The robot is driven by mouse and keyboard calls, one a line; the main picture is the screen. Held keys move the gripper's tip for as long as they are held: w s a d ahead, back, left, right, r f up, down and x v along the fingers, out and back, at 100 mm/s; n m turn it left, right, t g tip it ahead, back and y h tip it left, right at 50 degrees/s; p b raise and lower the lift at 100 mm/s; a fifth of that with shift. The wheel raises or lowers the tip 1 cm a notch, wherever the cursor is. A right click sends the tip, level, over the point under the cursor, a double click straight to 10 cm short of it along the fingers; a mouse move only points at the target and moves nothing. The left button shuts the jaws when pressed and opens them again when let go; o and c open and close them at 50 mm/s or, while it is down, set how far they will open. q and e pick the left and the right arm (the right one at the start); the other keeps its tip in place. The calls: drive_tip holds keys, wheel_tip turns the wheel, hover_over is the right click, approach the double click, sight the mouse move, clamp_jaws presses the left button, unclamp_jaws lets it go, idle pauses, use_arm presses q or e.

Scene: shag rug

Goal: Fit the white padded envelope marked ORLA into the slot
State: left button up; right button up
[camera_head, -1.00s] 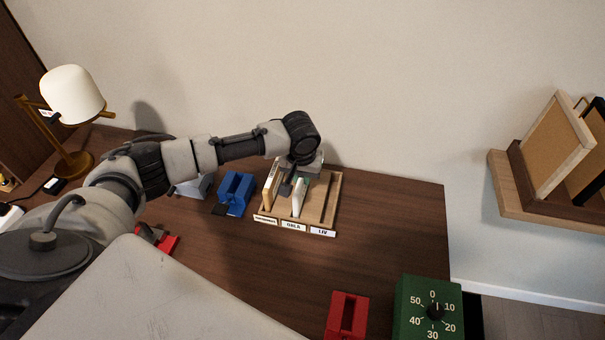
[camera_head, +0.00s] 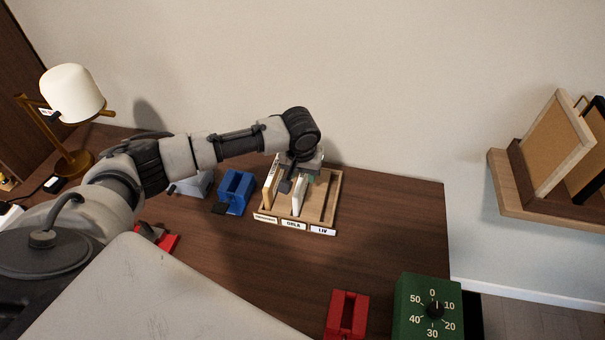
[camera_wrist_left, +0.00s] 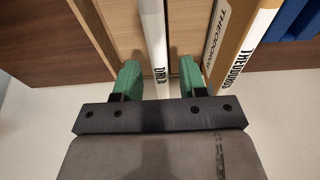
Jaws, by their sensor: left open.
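The white padded envelope marked ORLA (camera_head: 299,196) stands on edge in the middle slot of the wooden rack (camera_head: 334,194), behind the ORLA label (camera_head: 293,225). My left gripper (camera_head: 301,179) is over the rear part of the rack, partly hidden by its own wrist. In the left wrist view the gripper's green fingertips (camera_wrist_left: 158,78) are open, one on each side of the envelope (camera_wrist_left: 152,35), with a gap showing on both sides. My right gripper is not in view.
A tan THEODORA-like item (camera_head: 271,186) stands in the slot to the left; the LIV slot (camera_head: 322,207) looks empty. A blue block (camera_head: 235,192) is left of the rack. A red block (camera_head: 347,315) and green timer (camera_head: 429,308) are at the front. The desk right of the rack is clear.

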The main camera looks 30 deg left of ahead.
use_arm(q)
wheel_tip(320, 180, up, 11)
drive_tip(key=s, duration=0.1)
drive_tip(key=shift+s+d, duration=0.2)
drive_tip(key=shift+s, duration=0.05)
drive_tip(key=shift+f, duration=0.1)
